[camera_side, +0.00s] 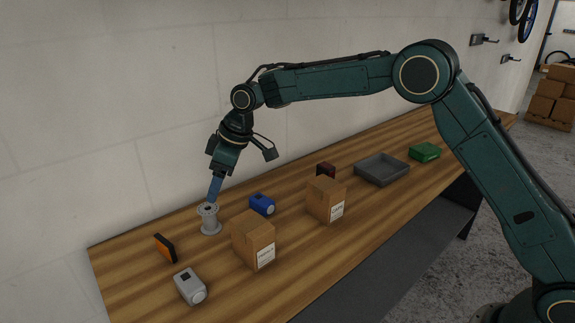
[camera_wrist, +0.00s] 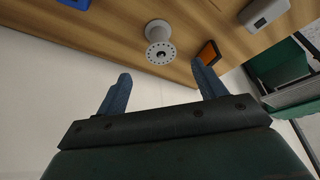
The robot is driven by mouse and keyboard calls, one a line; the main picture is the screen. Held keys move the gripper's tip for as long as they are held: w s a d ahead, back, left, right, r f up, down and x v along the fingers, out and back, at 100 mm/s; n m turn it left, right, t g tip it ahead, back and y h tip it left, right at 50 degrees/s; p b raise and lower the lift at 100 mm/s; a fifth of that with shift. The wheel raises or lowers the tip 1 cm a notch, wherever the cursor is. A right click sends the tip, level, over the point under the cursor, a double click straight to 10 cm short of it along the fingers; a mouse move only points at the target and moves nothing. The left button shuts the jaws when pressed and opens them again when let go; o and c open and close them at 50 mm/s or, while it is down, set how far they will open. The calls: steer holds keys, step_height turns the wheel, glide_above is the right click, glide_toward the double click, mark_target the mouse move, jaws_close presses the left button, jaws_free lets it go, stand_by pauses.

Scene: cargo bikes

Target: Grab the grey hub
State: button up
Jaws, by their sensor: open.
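The grey hub (camera_side: 210,220) stands upright on the wooden bench near its left end, a spool shape with wide flanges. In the wrist view the hub (camera_wrist: 159,42) shows its flange with a ring of small holes, beyond the two blue fingers. My gripper (camera_side: 214,193) is directly above the hub in the side view, pointing down, its tips close to the hub's top. In the wrist view my gripper (camera_wrist: 158,82) has its fingers spread wide with nothing between them. Whether a fingertip touches the hub I cannot tell.
Around the hub are an orange and black block (camera_side: 165,247), a light grey device (camera_side: 190,286), a blue part (camera_side: 262,204) and a cardboard box (camera_side: 254,239). Farther right are another box (camera_side: 326,200), a dark red item (camera_side: 326,169), a grey tray (camera_side: 382,169) and a green block (camera_side: 424,152). A wall runs behind.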

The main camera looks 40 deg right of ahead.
mark_target(209, 209)
steer(key=shift+x, duration=3)
steer(key=shift+f, duration=0.15)
steer(key=shift+x, duration=2.5)
steer(key=shift+s, duration=0.15)
steer(key=c, duration=1.1)
step_height(209, 209, up, 18)
